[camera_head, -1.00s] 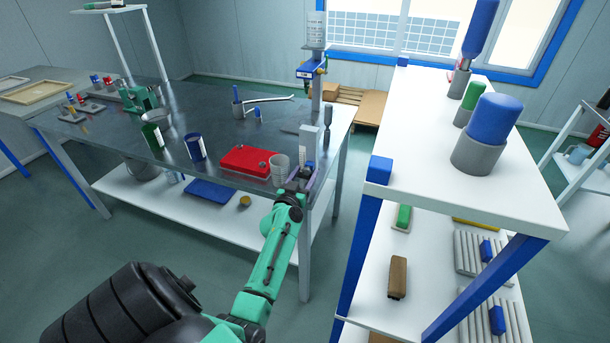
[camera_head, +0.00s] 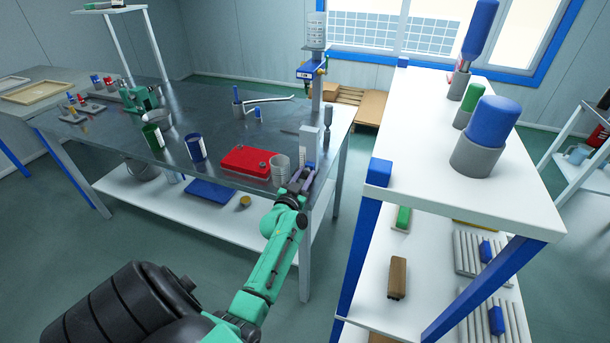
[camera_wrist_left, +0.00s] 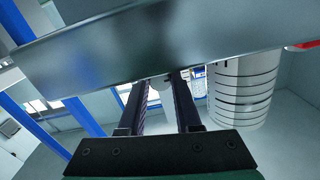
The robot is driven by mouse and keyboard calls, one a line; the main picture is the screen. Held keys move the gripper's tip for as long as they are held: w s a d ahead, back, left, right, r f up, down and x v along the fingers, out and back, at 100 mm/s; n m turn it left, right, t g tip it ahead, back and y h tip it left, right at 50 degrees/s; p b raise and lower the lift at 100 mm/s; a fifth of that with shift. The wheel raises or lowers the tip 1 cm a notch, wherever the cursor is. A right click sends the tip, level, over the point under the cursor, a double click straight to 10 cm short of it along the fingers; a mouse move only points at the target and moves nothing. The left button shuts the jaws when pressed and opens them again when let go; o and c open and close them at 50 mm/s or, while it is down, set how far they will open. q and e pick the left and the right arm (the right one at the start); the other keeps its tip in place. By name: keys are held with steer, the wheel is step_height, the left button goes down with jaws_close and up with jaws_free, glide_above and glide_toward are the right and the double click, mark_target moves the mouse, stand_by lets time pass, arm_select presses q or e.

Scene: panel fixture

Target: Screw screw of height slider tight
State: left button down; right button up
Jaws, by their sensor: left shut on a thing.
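The height slider (camera_head: 308,143) is a pale grey upright plate with dark marks at the right front corner of the metal workbench. My left gripper (camera_head: 304,179) is at its lower end, beside the workbench edge. In the left wrist view, the two dark fingers of my left gripper (camera_wrist_left: 163,84) reach up on either side of a small pale, rounded part (camera_wrist_left: 160,82), which looks like the slider's screw. The gripper is shut on it. The screw is hidden in the head view, and its threads do not show. My right gripper is not in view.
A white shelf (camera_head: 410,165) stands to the right.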

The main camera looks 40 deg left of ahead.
arm_select(q)
steer(key=m, duration=0.5)
steer(key=shift+m+p, duration=0.3)
steer(key=shift+p, duration=0.1)
steer(key=m, duration=0.2)
steer(key=shift+m, duration=0.3)
steer(key=shift+m+b, duration=0.35)
steer(key=shift+m, duration=0.55)
steer(key=m+b, duration=0.1)
steer(key=m, duration=0.1)
steer(key=shift+f+m, duration=0.1)
steer(key=shift+m, duration=0.3)
steer(key=m+b, duration=0.2)
steer(key=shift+m, duration=0.3)
steer(key=m+b, duration=0.4)
steer(key=m, duration=0.2)
steer(key=shift+m+b, duration=0.3)
steer(key=m+b, duration=0.1)
steer(key=m, duration=0.2)
steer(key=shift+m+b, duration=0.3)
steer(key=shift+b, duration=0.1)
steer(key=m, duration=0.3)
steer(key=shift+m+b, duration=0.3)
steer(key=shift+b, duration=0.1)
steer(key=m, duration=0.2)
steer(key=shift+r+m, duration=0.25)
steer(key=shift+m, duration=0.05)
steer(key=m, duration=0.4)
steer(key=shift+p, duration=0.3)
steer(key=shift+m, duration=0.3)
